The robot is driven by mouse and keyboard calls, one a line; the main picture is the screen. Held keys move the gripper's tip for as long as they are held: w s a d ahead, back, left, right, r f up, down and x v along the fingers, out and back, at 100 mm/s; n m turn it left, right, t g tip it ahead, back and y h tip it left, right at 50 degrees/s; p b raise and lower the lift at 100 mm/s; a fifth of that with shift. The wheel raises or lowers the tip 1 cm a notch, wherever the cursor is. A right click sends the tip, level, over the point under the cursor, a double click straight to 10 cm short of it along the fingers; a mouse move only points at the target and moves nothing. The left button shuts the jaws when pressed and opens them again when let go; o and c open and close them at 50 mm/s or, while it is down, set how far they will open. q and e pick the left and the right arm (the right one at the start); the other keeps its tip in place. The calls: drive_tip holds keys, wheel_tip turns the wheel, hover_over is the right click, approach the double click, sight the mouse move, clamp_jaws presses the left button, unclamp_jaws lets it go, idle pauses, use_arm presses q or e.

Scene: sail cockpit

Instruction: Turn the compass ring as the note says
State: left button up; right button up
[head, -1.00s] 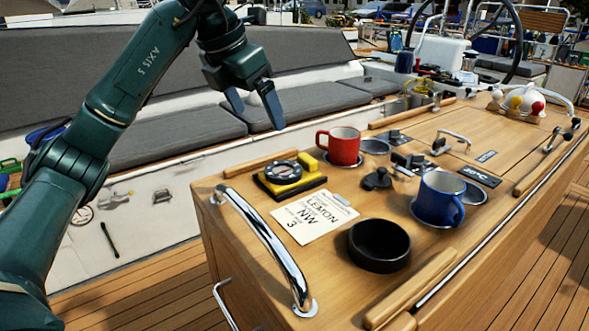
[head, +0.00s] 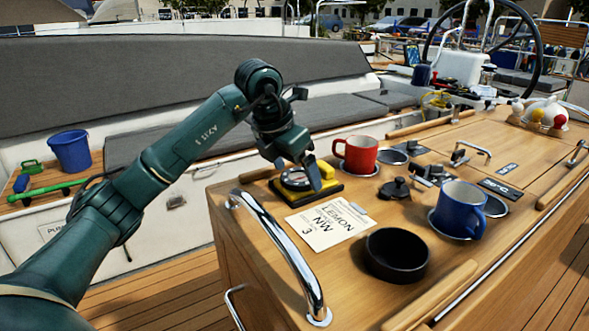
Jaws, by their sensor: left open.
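The compass (head: 296,179) sits on a yellow and black base near the table's left end, its dark ring partly hidden by my left gripper. My left gripper (head: 299,178) is open and points down at the compass, one finger in front of it. I cannot tell whether the fingers touch the ring. The note (head: 328,223) lies flat on the table in front of the compass. It reads "LEMON", "NW" and "3", with smaller lines too small to read. My right gripper is not in view.
A red mug (head: 358,155) stands just right of the compass. A black bowl (head: 396,255), a blue mug (head: 457,209) and a small black lidded item (head: 395,188) stand farther right. A chrome rail (head: 283,257) curves along the table's left edge.

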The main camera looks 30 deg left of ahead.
use_arm(q)
drive_tip(key=shift+f, duration=0.1)
drive_tip(key=shift+c, duration=0.4)
drive_tip(key=c, duration=0.9)
drive_tip(key=shift+m, duration=0.3)
drive_tip(key=shift+w+a+m+g+h+p, duration=0.1)
drive_tip(key=shift+a+m+g+h+p, duration=0.2)
drive_tip(key=shift+m+p, duration=0.5)
drive_tip(key=shift+r+m+h+p, duration=0.2)
drive_tip(key=shift+m+h+p, duration=0.2)
drive_tip(key=shift+m, duration=0.6)
drive_tip(key=shift+w+m+g+h+p, duration=0.2)
drive_tip(key=shift+m+g+h+p, duration=0.3)
drive_tip(key=shift+m, duration=0.6)
drive_tip(key=shift+w+f+m+g+p, duration=0.1)
drive_tip(key=shift+m+g+p, duration=0.2)
drive_tip(key=shift+m+p, duration=0.65)
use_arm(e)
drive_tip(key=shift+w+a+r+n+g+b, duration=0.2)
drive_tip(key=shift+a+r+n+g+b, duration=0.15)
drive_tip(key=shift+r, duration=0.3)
use_arm(q)
drive_tip(key=shift+m, duration=0.35)
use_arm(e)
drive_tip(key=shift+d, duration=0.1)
